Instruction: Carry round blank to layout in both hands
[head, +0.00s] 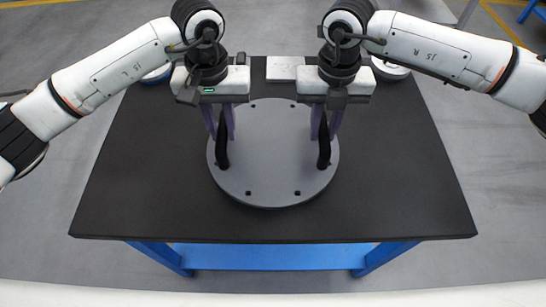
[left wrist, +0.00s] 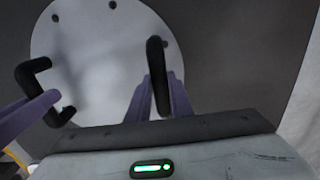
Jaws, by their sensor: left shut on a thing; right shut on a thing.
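The round blank (head: 272,180) is a flat grey disc with small holes near its rim and two upright black handles. It is level over the middle of the black table (head: 410,200); I cannot tell whether it touches the top. My left gripper (head: 222,140) is shut on the left handle (head: 222,158), and my right gripper (head: 324,140) is shut on the right handle (head: 324,158). In the left wrist view, the disc (left wrist: 110,60) shows behind my left gripper's purple fingers (left wrist: 160,100). No layout mark is identifiable.
A pale square plate (head: 285,68) lies at the table's back edge, between my grippers. Round white-and-blue items, partly hidden by my arms, sit at the back left (head: 158,74) and back right (head: 390,69). The table's front and sides are clear.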

